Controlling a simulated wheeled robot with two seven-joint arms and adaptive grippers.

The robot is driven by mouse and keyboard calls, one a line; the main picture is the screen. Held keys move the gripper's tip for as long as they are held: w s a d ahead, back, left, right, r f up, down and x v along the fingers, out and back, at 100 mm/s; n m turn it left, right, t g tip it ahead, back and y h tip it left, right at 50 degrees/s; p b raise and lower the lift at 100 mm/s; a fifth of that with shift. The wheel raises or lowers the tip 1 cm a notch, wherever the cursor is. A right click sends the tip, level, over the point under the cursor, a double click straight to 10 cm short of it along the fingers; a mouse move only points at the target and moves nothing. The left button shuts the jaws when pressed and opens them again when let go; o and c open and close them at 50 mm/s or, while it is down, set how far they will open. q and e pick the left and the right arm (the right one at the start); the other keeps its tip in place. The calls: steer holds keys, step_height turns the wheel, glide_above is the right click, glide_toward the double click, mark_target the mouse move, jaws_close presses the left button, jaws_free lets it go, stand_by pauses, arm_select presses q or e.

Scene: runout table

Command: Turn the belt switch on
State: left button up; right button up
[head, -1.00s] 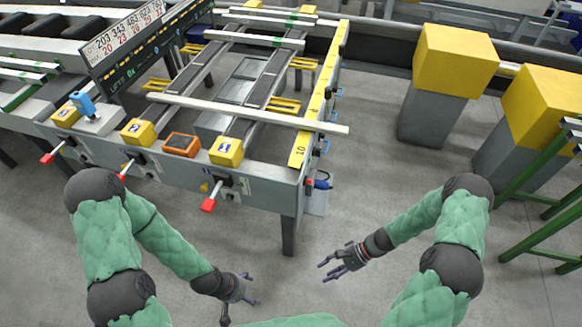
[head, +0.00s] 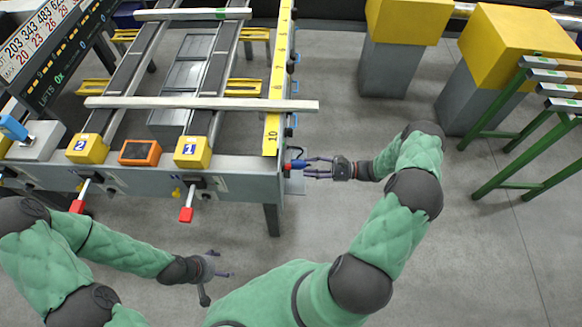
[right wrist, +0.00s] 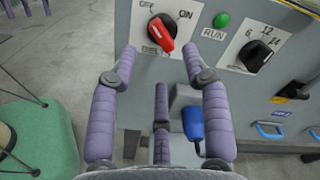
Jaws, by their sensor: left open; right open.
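The belt switch (right wrist: 163,32) is a round black knob with a red handle on a white plate marked OFF, ON and BELTS. In the right wrist view its red handle slants between upper left and lower right. In the head view a small red spot (head: 287,166) shows at the table's right end. My right gripper (right wrist: 160,56) is open, its two outer fingers on either side below the knob; contact cannot be told. It also shows in the head view (head: 310,168) beside the table end. My left gripper (head: 223,264) is open and empty over the floor.
A green RUN lamp (right wrist: 222,20) and a black numbered knob (right wrist: 262,53) sit right of the switch. A blue plug (right wrist: 193,123) is below it. Red-tipped levers (head: 186,213) stick out of the table front (head: 235,188). Floor to the right is clear up to green stands.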

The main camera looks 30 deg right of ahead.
mark_target(286, 167)
steer(key=x, duration=0.6)
steer(key=shift+a+b, duration=0.25)
steer(key=shift+b, duration=0.2)
jaws_close()
